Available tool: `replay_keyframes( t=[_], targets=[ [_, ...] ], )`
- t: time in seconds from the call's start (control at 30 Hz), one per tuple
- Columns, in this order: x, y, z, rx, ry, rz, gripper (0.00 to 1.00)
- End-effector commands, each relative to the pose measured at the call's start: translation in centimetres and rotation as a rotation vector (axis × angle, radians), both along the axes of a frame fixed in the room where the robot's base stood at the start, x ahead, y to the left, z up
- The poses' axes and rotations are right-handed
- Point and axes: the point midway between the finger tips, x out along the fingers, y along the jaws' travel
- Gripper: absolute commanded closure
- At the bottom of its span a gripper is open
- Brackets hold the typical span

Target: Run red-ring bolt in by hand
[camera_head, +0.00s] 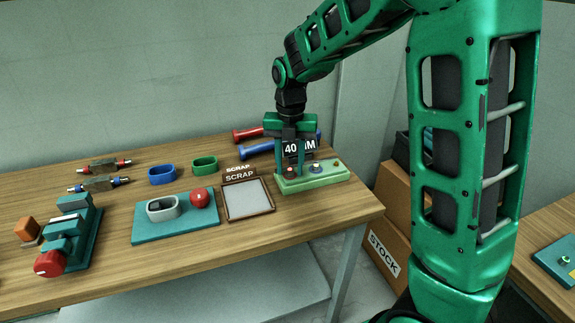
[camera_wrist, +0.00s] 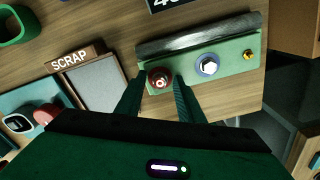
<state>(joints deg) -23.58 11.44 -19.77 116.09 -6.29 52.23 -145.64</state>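A pale green block (camera_head: 325,177) stands near the right end of the wooden table and carries a red-ring bolt (camera_head: 289,172), a blue-ring bolt (camera_head: 316,168) and a small yellow fitting (camera_head: 337,163). In the wrist view the red-ring bolt (camera_wrist: 159,79) is at the left end of the block (camera_wrist: 228,60), with the blue-ring bolt (camera_wrist: 207,65) to its right and the yellow fitting (camera_wrist: 249,56) beyond. My gripper (camera_wrist: 159,82) points down over the red-ring bolt, its fingers apart on either side of the ring. It looks open, holding nothing. How deep the bolt sits is unclear.
A scrap tray (camera_head: 272,204) lies left of the block. Red and blue dumbbell-shaped bars (camera_head: 257,151) and a number sign (camera_head: 300,148) stand close behind. The table's right edge is near.

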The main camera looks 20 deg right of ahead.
Motion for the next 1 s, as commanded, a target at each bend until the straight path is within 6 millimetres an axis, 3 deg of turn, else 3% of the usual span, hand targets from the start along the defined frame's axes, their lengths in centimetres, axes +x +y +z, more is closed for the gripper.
replay_keyframes(
  t=[0.13,0.3,0.67,1.0],
  targets=[
    [0.00,0.01,0.01,0.000,0.000,0.000,0.65],
    [0.01,0.02,0.03,0.000,0.000,0.000,1.00],
    [0.02,0.02,0.05,0.000,0.000,-0.035,1.00],
    [0.05,0.09,0.04,0.000,-0.001,-0.249,1.00]
  ],
)
